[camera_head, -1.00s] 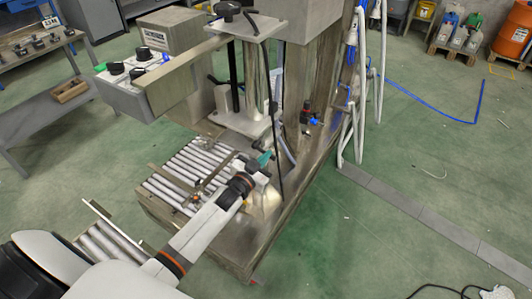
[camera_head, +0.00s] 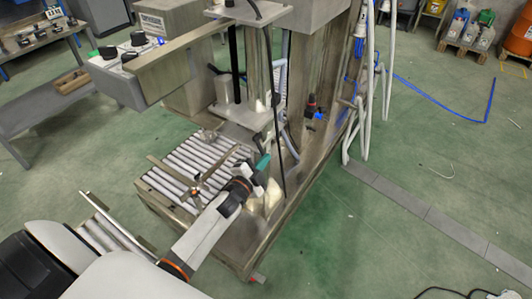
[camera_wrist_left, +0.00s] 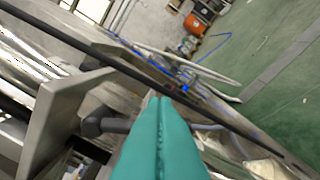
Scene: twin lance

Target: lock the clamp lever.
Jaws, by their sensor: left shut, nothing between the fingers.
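My left gripper (camera_head: 264,162) has teal fingers and reaches in low beside the steel machine, at the right end of the roller bed. In the left wrist view the two teal fingers (camera_wrist_left: 160,110) are pressed together with nothing between them. A grey rod with a rounded elbow (camera_wrist_left: 95,125) shows left of the fingertips, near a flat steel plate (camera_wrist_left: 58,115). I cannot tell for sure which part is the clamp lever; the fingers and wrist may hide it. A red and black fitting with a blue part (camera_head: 313,106) stands on the machine base behind the gripper. My right gripper is out of view.
The roller bed (camera_head: 195,163) lies left of my left gripper. A control box (camera_head: 120,80) juts out at the upper left. White hoses (camera_head: 365,110) hang at the machine's right. The green floor at right is mostly clear.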

